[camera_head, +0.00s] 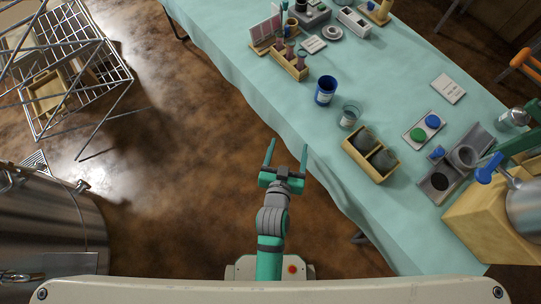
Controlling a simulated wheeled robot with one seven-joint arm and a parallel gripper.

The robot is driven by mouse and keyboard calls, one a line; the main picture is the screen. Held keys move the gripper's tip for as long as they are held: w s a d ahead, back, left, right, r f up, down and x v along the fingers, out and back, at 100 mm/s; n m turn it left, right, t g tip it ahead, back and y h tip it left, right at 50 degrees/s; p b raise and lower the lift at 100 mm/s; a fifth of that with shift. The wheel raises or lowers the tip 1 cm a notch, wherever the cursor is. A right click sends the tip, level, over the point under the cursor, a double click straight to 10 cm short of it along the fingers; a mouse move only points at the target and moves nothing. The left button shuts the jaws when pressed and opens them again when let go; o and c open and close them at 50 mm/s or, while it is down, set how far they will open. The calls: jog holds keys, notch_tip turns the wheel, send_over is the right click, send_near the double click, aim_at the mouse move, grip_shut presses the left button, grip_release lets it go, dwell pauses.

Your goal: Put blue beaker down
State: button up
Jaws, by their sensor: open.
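A blue beaker (326,90) with a white label stands upright on the table with the pale green cloth (225,48), near its left edge. It is apart from the things around it. My gripper (287,150) is open and empty over the brown floor, just off the table's left edge. It is below and to the left of the blue beaker in the picture, with a clear gap between them.
A clear glass beaker (349,116) stands just right of the blue beaker. A wooden box (351,151) with two dark jars is nearer. A wooden rack (278,59) stands behind. A tray with blue and green lids (413,137) lies right. Bare cloth lies between these.

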jog(key=s+a+r+y, duration=0.1)
jog(key=s+a+r, duration=0.1)
jog(key=s, duration=0.5)
jog(key=s+a+r+n+t+y, duration=0.1)
jog(key=s+r, duration=0.1)
jog(key=s, duration=0.6)
jog(key=s+a+r+n+y, duration=0.1)
jog(key=s+a+r, duration=0.1)
jog(key=s, duration=0.5)
jog(key=shift+s+a+r+t, duration=0.2)
jog(key=shift+a+r+t, duration=0.1)
jog(key=shift+a+r, duration=0.1)
